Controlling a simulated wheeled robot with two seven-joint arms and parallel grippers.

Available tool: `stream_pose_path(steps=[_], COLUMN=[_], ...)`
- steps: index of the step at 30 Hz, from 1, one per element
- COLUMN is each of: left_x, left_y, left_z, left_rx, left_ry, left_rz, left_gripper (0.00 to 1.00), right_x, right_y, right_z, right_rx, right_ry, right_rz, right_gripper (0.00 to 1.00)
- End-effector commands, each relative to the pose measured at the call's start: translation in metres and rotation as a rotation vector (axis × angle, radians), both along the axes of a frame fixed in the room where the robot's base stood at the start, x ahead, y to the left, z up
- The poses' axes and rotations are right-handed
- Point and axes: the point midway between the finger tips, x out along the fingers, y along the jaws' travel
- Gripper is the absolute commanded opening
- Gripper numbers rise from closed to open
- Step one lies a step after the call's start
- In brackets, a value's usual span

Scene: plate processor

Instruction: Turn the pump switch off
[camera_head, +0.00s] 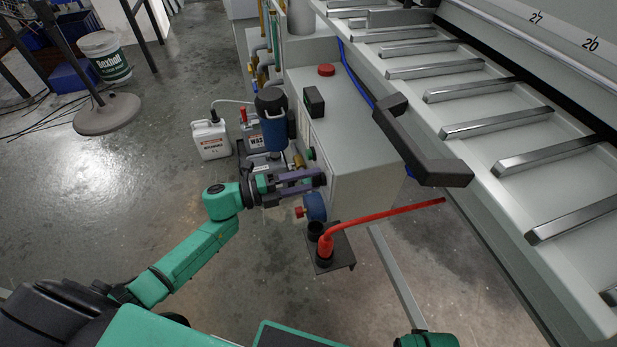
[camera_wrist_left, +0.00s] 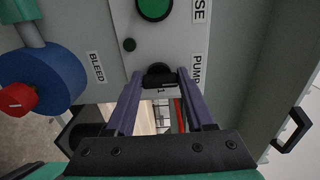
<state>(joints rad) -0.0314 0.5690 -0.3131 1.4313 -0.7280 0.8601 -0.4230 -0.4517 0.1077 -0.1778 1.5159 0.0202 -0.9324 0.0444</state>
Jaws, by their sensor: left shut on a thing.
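The pump switch (camera_wrist_left: 160,75) is a small black rotary knob on the grey panel, beside the "PUMP" label (camera_wrist_left: 196,70), with a "1" mark by it in the left wrist view. My left gripper (camera_head: 320,181) reaches the front of the grey control box (camera_head: 350,170). Its purple fingers are shut on the knob, one on each side, as the left wrist view shows. My right gripper is not in view.
A green button (camera_wrist_left: 154,8) sits above the switch in the left wrist view. A blue round part with a red knob (camera_wrist_left: 17,99) is at the left. A red wand (camera_head: 390,215) stands in a black holder below the box. A black handle (camera_head: 425,150) juts out at right.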

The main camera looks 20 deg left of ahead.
Motion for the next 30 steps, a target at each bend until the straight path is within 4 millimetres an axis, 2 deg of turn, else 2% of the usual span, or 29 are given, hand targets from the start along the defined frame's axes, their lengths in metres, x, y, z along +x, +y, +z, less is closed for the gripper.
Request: stream_pose_path(steps=[12, 13, 15, 30], left_x=[0.0003, 0.0003, 0.0002, -0.0018], left_y=[0.0008, 0.0008, 0.0007, 0.0028], left_z=[-0.0009, -0.0009, -0.0009, -0.0006], left_rx=[-0.004, -0.005, -0.005, -0.004], left_ry=[0.01, 0.01, 0.01, 0.008], left_rz=[0.002, 0.002, 0.002, 0.001], left_gripper=[0.0, 0.57, 0.84, 0.84], right_x=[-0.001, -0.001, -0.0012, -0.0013], right_y=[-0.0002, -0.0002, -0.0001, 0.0], right_z=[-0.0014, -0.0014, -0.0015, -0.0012], right_rx=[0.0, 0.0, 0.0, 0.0], right_ry=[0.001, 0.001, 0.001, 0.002], right_rz=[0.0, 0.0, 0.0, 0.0], right_gripper=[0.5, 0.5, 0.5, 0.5])
